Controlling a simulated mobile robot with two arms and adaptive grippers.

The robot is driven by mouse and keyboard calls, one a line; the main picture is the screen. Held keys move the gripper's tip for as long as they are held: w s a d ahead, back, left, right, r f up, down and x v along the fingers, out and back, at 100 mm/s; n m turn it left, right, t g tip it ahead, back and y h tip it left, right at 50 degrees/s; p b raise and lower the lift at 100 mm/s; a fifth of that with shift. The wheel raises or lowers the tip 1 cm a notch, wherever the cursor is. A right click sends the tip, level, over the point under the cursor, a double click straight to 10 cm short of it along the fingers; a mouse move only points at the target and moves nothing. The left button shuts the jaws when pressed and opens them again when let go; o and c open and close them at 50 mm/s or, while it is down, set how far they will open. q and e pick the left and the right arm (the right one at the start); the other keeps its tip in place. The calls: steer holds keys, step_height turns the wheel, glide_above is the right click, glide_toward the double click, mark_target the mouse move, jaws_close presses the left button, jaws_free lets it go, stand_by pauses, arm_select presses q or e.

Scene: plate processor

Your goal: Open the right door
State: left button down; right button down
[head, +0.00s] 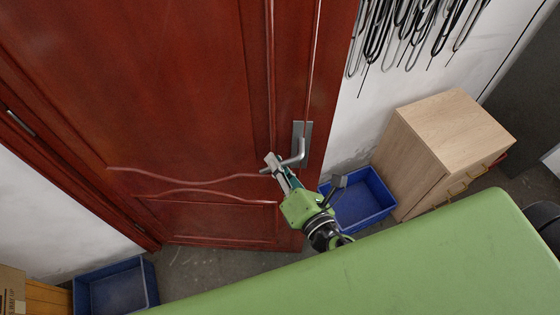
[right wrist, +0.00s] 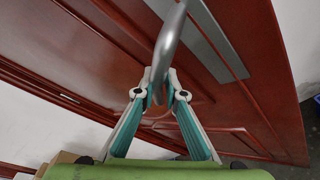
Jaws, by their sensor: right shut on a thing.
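The red-brown wooden door (head: 190,100) fills the left and middle of the head view, and its panels also show in the right wrist view (right wrist: 100,50). A silver lever handle (head: 299,148) on a metal plate sits near the door's right edge. My right gripper (head: 271,163) is at the free end of the lever. In the right wrist view the curved handle (right wrist: 170,40) runs down between the two fingers of the gripper (right wrist: 158,88), which are closed around it. I cannot tell whether the door is ajar. My left gripper is not in view.
A blue bin (head: 362,200) stands right of the door, beside a light wooden cabinet (head: 450,140). Another blue bin (head: 117,287) is at the lower left, near a cardboard box (head: 12,288). Black cables (head: 410,30) hang on the white wall.

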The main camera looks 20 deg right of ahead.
steer(key=shift+w+d+f, duration=0.15)
steer(key=shift+w+d, duration=0.05)
steer(key=shift+w, duration=0.05)
steer(key=c, duration=2.1)
jaws_free()
steer(key=shift+w, duration=0.1)
steer(key=shift+c, duration=0.2)
steer(key=shift+o, duration=0.3)
steer(key=shift+s, duration=0.3)
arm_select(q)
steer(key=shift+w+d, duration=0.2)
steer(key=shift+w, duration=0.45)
arm_select(e)
steer(key=s+d+r, duration=0.1)
steer(key=s, duration=1)
steer(key=shift+s+d+r, duration=0.3)
steer(key=shift+d+r, duration=0.1)
